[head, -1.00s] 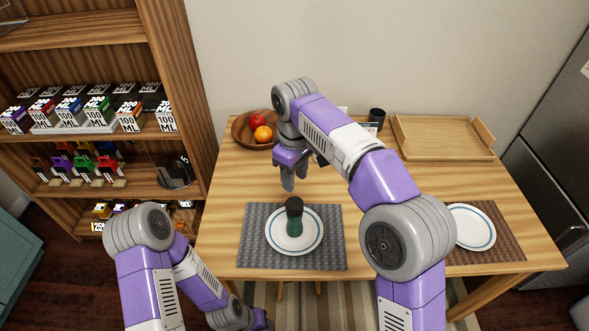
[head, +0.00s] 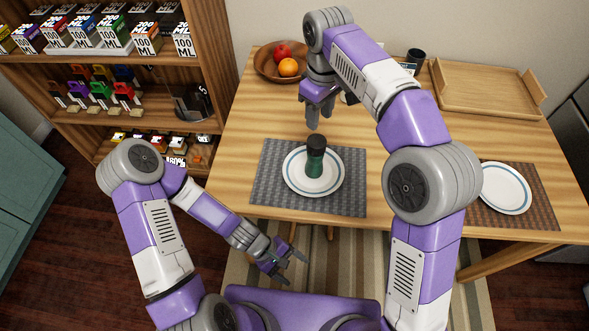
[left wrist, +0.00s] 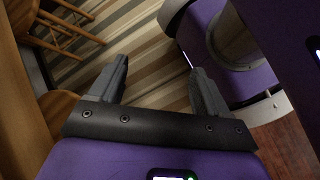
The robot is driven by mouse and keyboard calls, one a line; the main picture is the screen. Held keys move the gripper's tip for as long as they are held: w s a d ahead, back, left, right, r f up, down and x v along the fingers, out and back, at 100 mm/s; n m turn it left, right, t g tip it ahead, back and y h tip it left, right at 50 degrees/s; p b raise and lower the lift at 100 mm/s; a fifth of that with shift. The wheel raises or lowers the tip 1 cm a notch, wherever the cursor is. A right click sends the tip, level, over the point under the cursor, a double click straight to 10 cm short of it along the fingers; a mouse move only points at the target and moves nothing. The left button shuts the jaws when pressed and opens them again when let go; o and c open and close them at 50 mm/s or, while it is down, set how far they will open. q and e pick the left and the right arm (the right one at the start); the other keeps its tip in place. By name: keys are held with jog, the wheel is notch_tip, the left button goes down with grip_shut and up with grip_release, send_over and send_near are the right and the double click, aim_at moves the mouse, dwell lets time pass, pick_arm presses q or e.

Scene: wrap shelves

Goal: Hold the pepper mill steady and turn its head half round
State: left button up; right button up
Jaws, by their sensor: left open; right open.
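The pepper mill (head: 315,160), dark green with a black head (head: 316,143), stands upright on a white plate with a blue ring (head: 297,181) on the grey placemat. My right gripper (head: 318,120) points down just above and behind the mill in the head view. It is open, and a gap shows between it and the mill's head. My left gripper (head: 294,266) is low in front of the table, below its front edge, open and empty. The left wrist view shows its two fingers (left wrist: 155,85) apart over the striped rug, with no mill there.
A wooden bowl (head: 262,69) with fruit stands at the back left. A wooden tray (head: 490,85) and a dark cup (head: 416,56) are at the back right. Another plate (head: 503,188) lies on the right placemat. Shelves (head: 218,70) stand at the left.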

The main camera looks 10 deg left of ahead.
aim_at(309, 163)
pick_arm(q)
jog(key=w+d+r+n+t+h, duration=0.1)
jog(key=w+d+r+n+h, duration=0.25)
jog(key=r, duration=0.25)
jog(key=w+d+r+n+t+h, duration=0.1)
jog(key=w+d+r+n+h, duration=0.1)
jog(key=r+n+h, duration=0.3)
jog(key=w+r+n+t, duration=0.1)
jog(key=w+t, duration=0.1)
jog(key=w+a+r+n+t, duration=0.1)
jog(key=w+r+t, duration=0.1)
jog(key=w, duration=0.1)
jog(key=w+r+n+t+y, duration=0.1)
jog(key=w+r+n+t, duration=0.1)
jog(key=shift+w+a, duration=0.35)
jog(key=w+a+n+t, duration=0.1)
jog(key=w+t, duration=0.1)
jog(key=w+a+r+n+t+y, duration=0.1)
jog(key=w+a+n+t, duration=0.1)
jog(key=w, duration=0.1)
jog(key=w+a+r+n+t+y, duration=0.1)
jog(key=w+a+n+t, duration=0.1)
jog(key=w, duration=0.1)
jog(key=shift+a+t, duration=0.15)
jog(key=shift+t, duration=0.15)
jog(key=shift+w+y, duration=0.2)
jog(key=shift+y, duration=0.05)
jog(key=x, duration=0.7)
jog(key=shift+s, duration=0.1)
jog(key=c, duration=1.2)
